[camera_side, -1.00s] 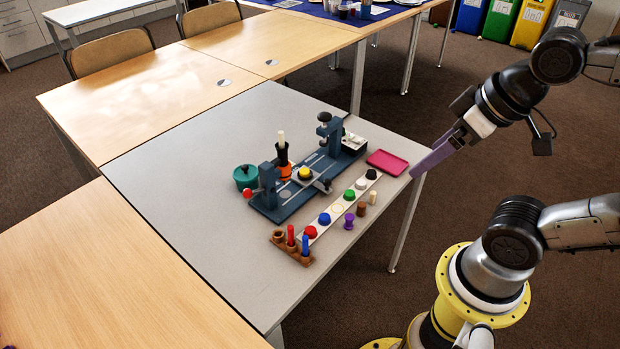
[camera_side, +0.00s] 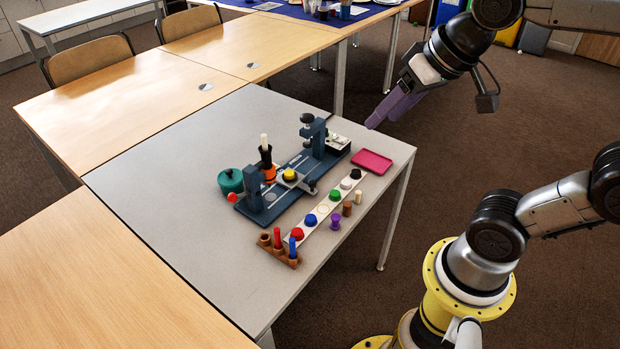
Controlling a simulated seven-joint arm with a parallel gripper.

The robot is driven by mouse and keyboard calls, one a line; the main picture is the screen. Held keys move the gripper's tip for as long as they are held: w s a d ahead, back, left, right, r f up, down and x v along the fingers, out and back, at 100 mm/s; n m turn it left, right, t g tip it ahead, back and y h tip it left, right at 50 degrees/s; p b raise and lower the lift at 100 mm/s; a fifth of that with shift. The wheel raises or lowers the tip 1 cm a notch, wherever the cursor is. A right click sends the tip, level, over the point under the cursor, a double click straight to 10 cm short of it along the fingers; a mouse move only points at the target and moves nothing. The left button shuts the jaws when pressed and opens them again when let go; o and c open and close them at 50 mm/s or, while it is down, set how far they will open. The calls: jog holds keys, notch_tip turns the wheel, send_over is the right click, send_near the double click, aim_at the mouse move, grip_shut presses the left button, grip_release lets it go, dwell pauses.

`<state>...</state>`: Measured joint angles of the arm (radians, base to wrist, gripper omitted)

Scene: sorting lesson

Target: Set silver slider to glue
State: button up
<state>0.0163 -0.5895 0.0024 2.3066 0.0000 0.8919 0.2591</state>
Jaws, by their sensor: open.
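The silver slider (camera_side: 302,184) is a grey plate on the dark blue rail fixture (camera_side: 240,207), with a yellow round piece (camera_side: 290,174) on it. It sits in the middle part of the rail, close to a black and orange bottle (camera_side: 265,154) with a pale nozzle, which looks like the glue. Any position marks are too small to read. My gripper (camera_side: 385,113) has purple fingers and is open and empty. It hangs above and right of the fixture, apart from everything, near the table's far right edge.
A row of coloured knobs on a white strip (camera_side: 279,239) lies in front of the fixture. A brown peg holder (camera_side: 277,251), a pink tray (camera_side: 371,161), a teal pot (camera_side: 230,182) and small loose pegs stand around. The grey table's (camera_side: 165,195) left side is clear.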

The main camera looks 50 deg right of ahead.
jog(key=w+d+m+g, duration=0.1)
jog(key=w+d+m, duration=0.1)
jog(key=w, duration=0.7)
jog(key=m+g, duration=0.4)
jog(key=g, duration=0.1)
send_over(312, 182)
notch_tip(312, 182, down, 20)
notch_tip(312, 182, down, 14)
jog(key=shift+d+f, duration=0.1)
grip_shut()
